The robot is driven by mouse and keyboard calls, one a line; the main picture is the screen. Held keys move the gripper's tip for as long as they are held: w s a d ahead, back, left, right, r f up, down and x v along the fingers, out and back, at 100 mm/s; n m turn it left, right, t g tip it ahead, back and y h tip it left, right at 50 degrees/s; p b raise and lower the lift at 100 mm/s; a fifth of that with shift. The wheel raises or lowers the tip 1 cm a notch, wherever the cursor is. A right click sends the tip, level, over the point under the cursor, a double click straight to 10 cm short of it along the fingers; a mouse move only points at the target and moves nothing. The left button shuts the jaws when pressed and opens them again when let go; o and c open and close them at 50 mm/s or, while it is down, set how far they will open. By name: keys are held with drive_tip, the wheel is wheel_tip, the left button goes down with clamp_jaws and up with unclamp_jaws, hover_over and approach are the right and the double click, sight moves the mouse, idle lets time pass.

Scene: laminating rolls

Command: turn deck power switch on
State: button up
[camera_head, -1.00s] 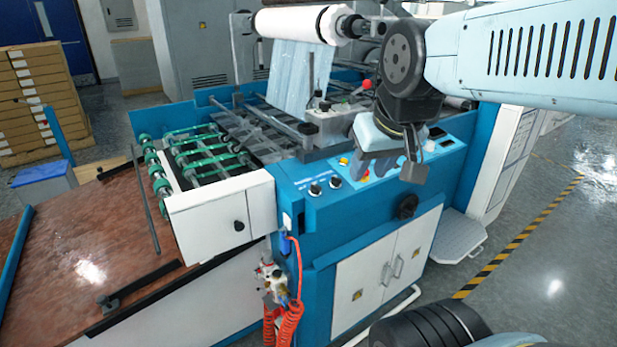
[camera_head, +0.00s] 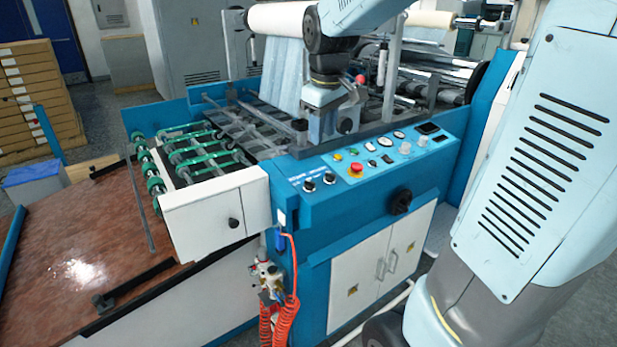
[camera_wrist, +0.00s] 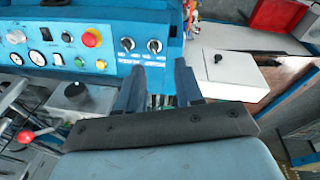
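The blue control panel (camera_head: 345,168) of the machine carries a red emergency stop button (camera_head: 355,170), several small gauges and buttons, and two small black rotary switches (camera_head: 309,185). A larger black rotary knob (camera_head: 400,201) is on the machine's front face, below the panel. I cannot read which one is the deck power switch. In the wrist view the two rotary switches (camera_wrist: 140,45) lie just beyond my gripper (camera_wrist: 159,72), apart from it. My gripper's two dark fingers are spread with nothing between them. In the head view my wrist is above the panel's back edge.
A grey box with a red-tipped lever (camera_wrist: 28,134) stands behind the panel, close to my gripper. A white box (camera_head: 218,212) and green rollers (camera_head: 185,150) are at the left. An orange coiled hose (camera_head: 284,320) hangs at the front corner.

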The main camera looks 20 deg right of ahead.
sight(310, 181)
drive_tip(key=w+f+n+g, duration=0.25)
drive_tip(key=w+f, duration=0.25)
drive_tip(key=w, duration=0.4)
drive_tip(key=shift+n+t, duration=0.25)
drive_tip(key=shift+t, duration=0.2)
drive_tip(key=f, duration=0.9)
drive_tip(key=w+f, duration=0.1)
drive_tip(key=f, duration=0.3)
drive_tip(key=shift+w+d+f, duration=0.1)
drive_tip(key=shift+f, duration=0.2)
clamp_jaws()
